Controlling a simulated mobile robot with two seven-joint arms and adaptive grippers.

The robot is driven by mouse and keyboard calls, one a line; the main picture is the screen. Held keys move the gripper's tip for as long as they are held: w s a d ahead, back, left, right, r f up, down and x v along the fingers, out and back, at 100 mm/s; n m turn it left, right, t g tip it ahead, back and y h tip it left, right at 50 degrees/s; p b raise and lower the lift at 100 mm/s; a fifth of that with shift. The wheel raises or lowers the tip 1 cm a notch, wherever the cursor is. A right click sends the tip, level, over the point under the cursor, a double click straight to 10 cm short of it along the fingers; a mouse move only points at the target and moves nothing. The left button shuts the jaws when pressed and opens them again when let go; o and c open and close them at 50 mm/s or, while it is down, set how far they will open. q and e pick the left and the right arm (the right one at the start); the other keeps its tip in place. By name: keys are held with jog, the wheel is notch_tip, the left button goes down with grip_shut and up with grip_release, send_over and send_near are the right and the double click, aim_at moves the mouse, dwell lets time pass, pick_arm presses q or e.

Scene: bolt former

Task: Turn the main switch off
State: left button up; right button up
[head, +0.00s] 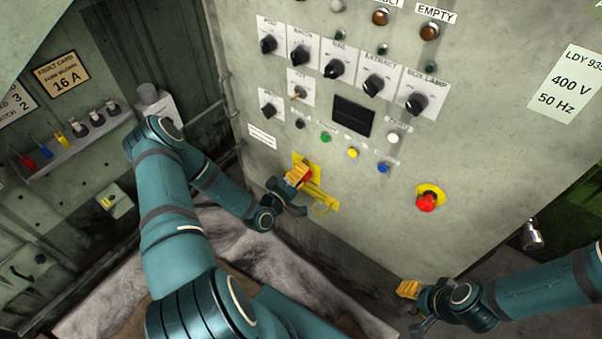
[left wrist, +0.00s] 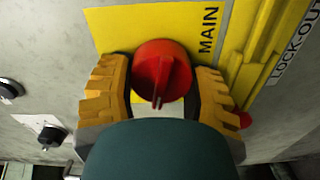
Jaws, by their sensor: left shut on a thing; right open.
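The main switch is a red rotary knob (left wrist: 163,70) on a yellow plate (left wrist: 115,25) marked MAIN. My left gripper (left wrist: 160,92) has its yellow fingers on both sides of the knob and is shut on it. The knob's raised grip bar points down toward the palm in the left wrist view. In the head view my left gripper (head: 300,175) is at the lower left of the panel and hides most of the knob. My right gripper (head: 412,305) is open and empty, below the panel at the lower right.
A yellow lock-out bracket (head: 322,200) is right beside the switch. The grey panel (head: 470,130) carries several black selector knobs, coloured buttons and a red emergency stop (head: 427,201) on a yellow ring. A shelf (head: 85,140) with fuses is on the left wall.

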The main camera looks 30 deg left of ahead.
pick_arm(q)
jog(key=shift+n, duration=1.1)
jog(key=o, duration=1.2)
jog(key=s, duration=0.8)
jog(key=s+a, duration=0.1)
jog(key=s, duration=0.3)
jog(key=shift+d, duration=0.1)
